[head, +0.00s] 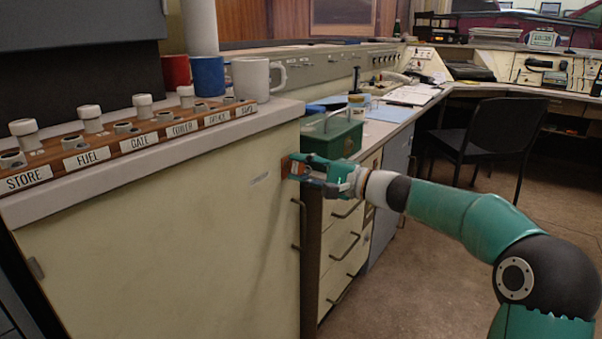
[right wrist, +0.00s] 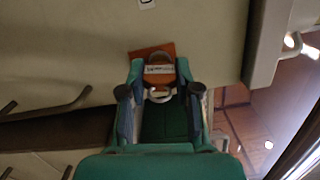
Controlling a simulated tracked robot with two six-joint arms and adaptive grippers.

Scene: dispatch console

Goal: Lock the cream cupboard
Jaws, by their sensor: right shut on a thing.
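The cream cupboard (head: 170,230) fills the left of the head view, and its door looks shut. A dark handle (head: 296,225) runs down its right edge. My right gripper (head: 297,170) is at the door's upper right corner. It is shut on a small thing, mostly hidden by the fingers. In the right wrist view, an orange-brown plate (right wrist: 152,51) lies against the cream face beyond my right gripper (right wrist: 158,88). A pale label and a pale ring show between the fingers. I cannot tell whether the held thing is inside the plate. My left gripper is not in view.
A wooden rack (head: 105,147) with labels and white-topped pieces lies on the cupboard top. Red, blue and white mugs (head: 250,80) stand behind it. A green box (head: 332,137) sits on the counter beyond my gripper. A black chair (head: 487,135) stands at right.

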